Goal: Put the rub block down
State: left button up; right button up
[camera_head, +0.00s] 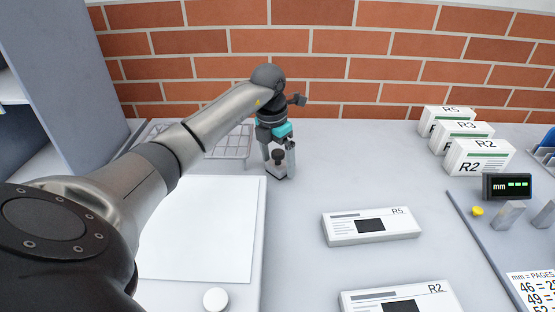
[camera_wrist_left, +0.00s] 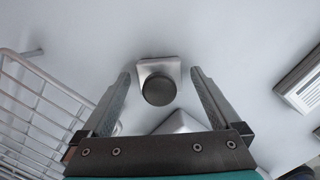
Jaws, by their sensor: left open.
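The rub block, a pale metal base (camera_wrist_left: 158,66) with a round dark knob (camera_wrist_left: 159,91), stands upright on the grey table. It also shows in the head view, its dark knob (camera_head: 278,155) under my left arm. My left gripper (camera_head: 278,163) is open above it, pointing down. In the left wrist view the fingers (camera_wrist_left: 160,76) lie on either side of the block, with visible gaps to it. My right gripper is in neither view.
A wire rack (camera_head: 228,147) stands left of the block, and another metal piece (camera_wrist_left: 178,123) lies close by. The brick wall is behind.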

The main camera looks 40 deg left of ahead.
aim_at(273, 156)
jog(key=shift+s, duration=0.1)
pick_arm(q)
jog(key=shift+r, duration=0.4)
jog(key=r, duration=0.3)
jog(key=s+r+p, duration=0.1)
jog(key=r, duration=0.3)
jog(key=r+p, duration=0.1)
jog(key=r, duration=0.2)
jog(key=shift+s+r, duration=0.15)
jog(key=shift+r, duration=0.15)
jog(key=shift+s+r+p, duration=0.1)
jog(key=shift+r+p, duration=0.2)
jog(key=shift+r, duration=0.15)
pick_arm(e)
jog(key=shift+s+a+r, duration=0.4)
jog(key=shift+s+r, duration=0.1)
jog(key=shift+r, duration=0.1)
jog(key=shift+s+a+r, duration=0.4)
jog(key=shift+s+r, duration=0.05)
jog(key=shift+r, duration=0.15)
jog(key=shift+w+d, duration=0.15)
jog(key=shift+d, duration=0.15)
